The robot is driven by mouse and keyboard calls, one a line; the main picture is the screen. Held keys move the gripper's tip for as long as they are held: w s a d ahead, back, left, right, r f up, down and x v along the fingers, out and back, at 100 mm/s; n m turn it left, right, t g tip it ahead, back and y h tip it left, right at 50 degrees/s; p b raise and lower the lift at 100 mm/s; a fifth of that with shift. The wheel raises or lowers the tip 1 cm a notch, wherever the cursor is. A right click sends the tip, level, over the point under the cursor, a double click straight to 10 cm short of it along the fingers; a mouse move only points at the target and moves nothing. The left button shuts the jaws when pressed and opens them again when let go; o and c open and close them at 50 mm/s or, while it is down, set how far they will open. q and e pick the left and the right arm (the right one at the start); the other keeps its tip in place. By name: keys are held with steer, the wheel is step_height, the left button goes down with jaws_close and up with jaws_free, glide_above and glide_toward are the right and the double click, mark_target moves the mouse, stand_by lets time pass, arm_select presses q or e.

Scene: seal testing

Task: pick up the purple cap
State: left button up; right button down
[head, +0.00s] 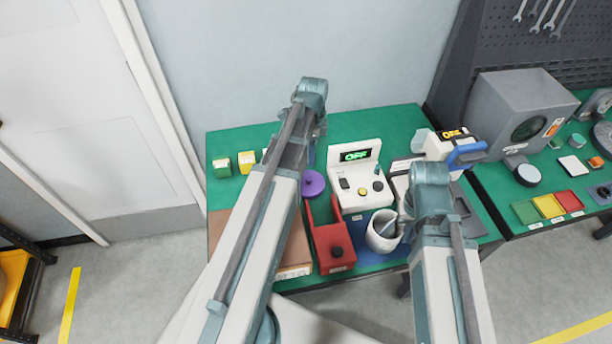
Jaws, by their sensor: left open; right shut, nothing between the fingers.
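The purple cap (312,183) lies on the green table mat, just right of my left arm and behind the red fixture. My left gripper (308,142) is mostly hidden by its own arm; it is open, over the back of the table and behind the cap. My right gripper (405,217) is largely covered by its arm, near the white cup. It is shut and empty.
A white tester with an "OFF" display (357,183) stands right of the cap. A red fixture (331,242) and a white cup (384,232) are in front.

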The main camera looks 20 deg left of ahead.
arm_select(q)
steer(key=b, duration=0.9)
glide_above(310, 179)
steer(key=f, duration=0.8)
steer(key=shift+s+d+f, duration=0.2)
steer(key=shift+d+f, duration=0.15)
arm_select(e)
step_height(310, 179, down, 9)
steer(key=shift+r, duration=0.15)
steer(key=shift+d, duration=0.1)
arm_select(q)
steer(key=f+b, duration=0.3)
steer(key=a+f+b, duration=0.1)
steer(key=f+b, duration=0.1)
steer(key=shift+w+f, duration=0.15)
steer(key=shift+w, duration=0.05)
arm_select(e)
step_height(310, 179, down, 5)
steer(key=shift+f, duration=0.15)
arm_select(q)
jaws_close()
